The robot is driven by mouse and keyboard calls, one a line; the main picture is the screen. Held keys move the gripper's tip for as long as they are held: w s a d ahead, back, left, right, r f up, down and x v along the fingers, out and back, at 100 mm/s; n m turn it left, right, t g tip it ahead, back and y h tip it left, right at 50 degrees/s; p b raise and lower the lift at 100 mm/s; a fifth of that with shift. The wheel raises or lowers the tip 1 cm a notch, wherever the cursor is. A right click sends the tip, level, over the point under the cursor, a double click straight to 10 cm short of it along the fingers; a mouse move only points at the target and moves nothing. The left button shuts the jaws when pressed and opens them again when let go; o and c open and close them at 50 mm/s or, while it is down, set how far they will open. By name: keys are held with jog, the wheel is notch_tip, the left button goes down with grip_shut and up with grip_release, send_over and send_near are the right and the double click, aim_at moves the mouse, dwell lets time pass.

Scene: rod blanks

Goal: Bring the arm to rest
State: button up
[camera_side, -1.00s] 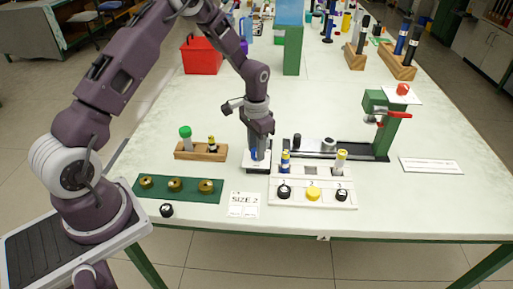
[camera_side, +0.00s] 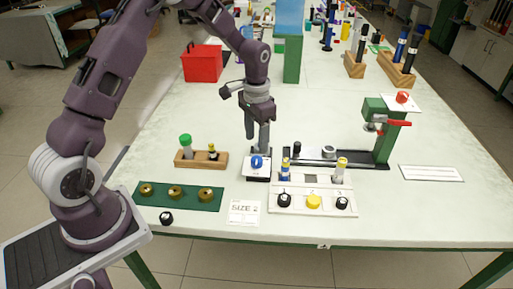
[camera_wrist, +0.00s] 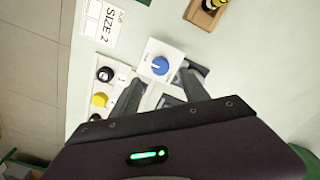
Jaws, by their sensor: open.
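My gripper (camera_side: 257,140) is raised above a blue round knob (camera_side: 257,162), which sits on a small white-topped block with a dark base. The jaws are open and nothing is between them. In the wrist view the two fingers (camera_wrist: 160,90) point toward the blue knob (camera_wrist: 160,66), and they stand apart from it in the side view. My arm reaches in from the left over the table.
A white rack (camera_side: 325,206) with numbered caps and two rods stands close right of my gripper. Behind it is a dark rail with a green press (camera_side: 384,145). A wooden block (camera_side: 202,159) and green ring plate (camera_side: 178,204) lie left.

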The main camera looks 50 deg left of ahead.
jog(key=shift+r, duration=0.1)
jog(key=s+d+r+n+t, duration=0.15)
jog(key=s+d+r, duration=0.25)
jog(key=s+r, duration=0.6)
jog(key=s+d+r+m+t, duration=0.1)
jog(key=s+d+r+t, duration=0.2)
jog(key=s+r, duration=0.65)
jog(key=s+d+r+n+t, duration=0.1)
jog(key=s+d, duration=0.1)
jog(key=s, duration=0.6)
jog(key=shift+s+r, duration=0.25)
